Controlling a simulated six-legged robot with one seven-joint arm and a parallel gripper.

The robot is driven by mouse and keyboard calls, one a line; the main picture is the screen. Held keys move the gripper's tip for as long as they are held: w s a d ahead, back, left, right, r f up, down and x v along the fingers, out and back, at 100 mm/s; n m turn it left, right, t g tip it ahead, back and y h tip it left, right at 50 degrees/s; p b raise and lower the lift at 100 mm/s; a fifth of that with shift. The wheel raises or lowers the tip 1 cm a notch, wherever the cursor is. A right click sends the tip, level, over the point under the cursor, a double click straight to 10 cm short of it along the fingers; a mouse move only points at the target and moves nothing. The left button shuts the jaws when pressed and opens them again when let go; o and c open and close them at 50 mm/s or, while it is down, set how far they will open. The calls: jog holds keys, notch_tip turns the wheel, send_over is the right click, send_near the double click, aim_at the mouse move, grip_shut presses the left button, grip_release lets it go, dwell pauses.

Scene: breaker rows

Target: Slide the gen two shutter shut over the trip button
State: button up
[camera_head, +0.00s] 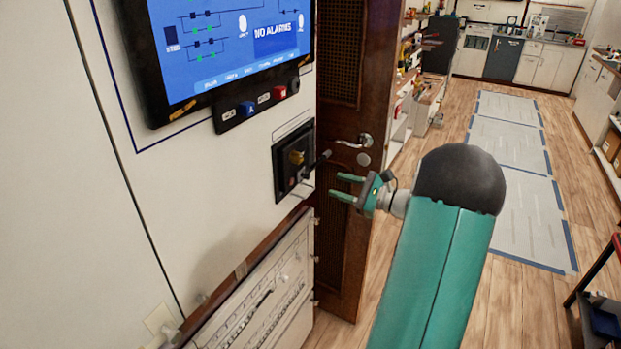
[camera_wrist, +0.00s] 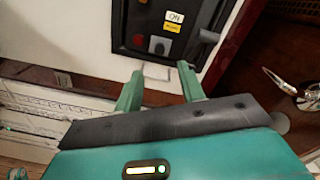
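A dark wall unit (camera_head: 281,174) carries a yellow part (camera_head: 296,157) and a lever with a dark knob (camera_head: 326,155). In the wrist view the same unit (camera_wrist: 124,12) shows white and yellow labels, a small red part (camera_wrist: 138,40), a round button on a grey square (camera_wrist: 159,46) and a dark knob (camera_wrist: 208,37). I cannot tell which part is the gen two shutter. A pale piece (camera_wrist: 157,71) juts out at the unit's lower edge. My gripper (camera_head: 337,186) is open and empty, right of the unit and apart from it. Its fingers (camera_wrist: 160,76) point toward the unit's lower edge.
A screen (camera_head: 225,40) and a button strip (camera_head: 240,113) are on the wall above. A white breaker panel (camera_head: 262,300) sits below. A brown door (camera_head: 340,230) with a metal handle (camera_head: 355,142) is close on the right. Floor is clear beyond my arm.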

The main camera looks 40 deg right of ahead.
aim_at(309, 177)
jog(key=x, duration=0.9)
jog(key=shift+a, duration=0.1)
grip_shut()
